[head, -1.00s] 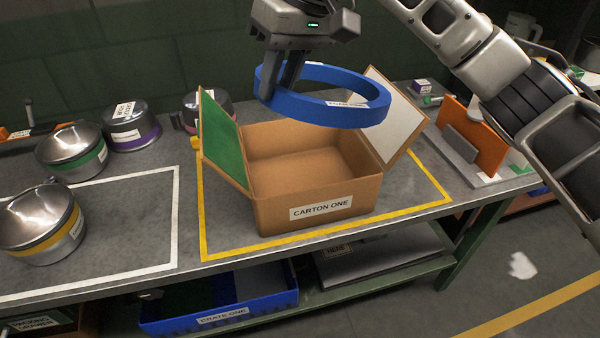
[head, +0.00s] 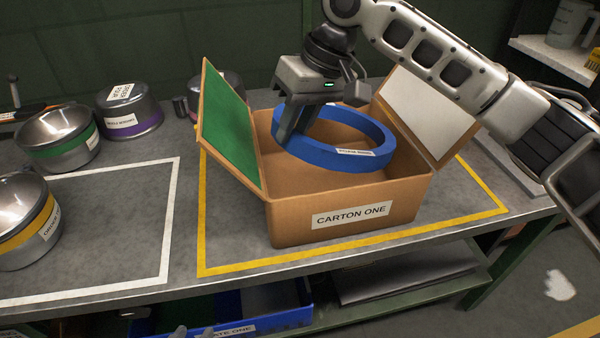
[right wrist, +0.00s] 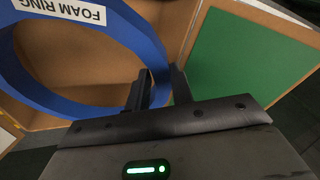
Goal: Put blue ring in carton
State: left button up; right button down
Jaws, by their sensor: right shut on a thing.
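The blue foam ring (head: 372,140) is in the grip of my right gripper (head: 290,135), which is shut on the left part of its band. The ring is tilted a little and sits within the mouth of the open carton (head: 295,227), labelled CARTON ONE, its lower edge below the rim. I cannot tell whether it touches the carton. In the right wrist view, the ring (right wrist: 75,105) passes between the fingers (right wrist: 160,92), with the carton's green flap (right wrist: 235,60) beside them.
The carton's green flap (head: 230,125) and white flap (head: 425,112) stand open. Several metal pots, such as the green-banded pot (head: 60,140), stand left. A blue crate (head: 285,318) is on the lower shelf. The white-outlined bench area (head: 110,230) is mostly clear.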

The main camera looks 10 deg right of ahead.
notch_tip(320, 180, down, 10)
jog(key=shift+r, duration=0.2)
jog(key=c, duration=1.2)
grip_release()
jog(key=w+v, duration=0.1)
jog(key=v, duration=1.1)
jog(key=shift+s, duration=0.45)
jog(key=shift+s, duration=0.1)
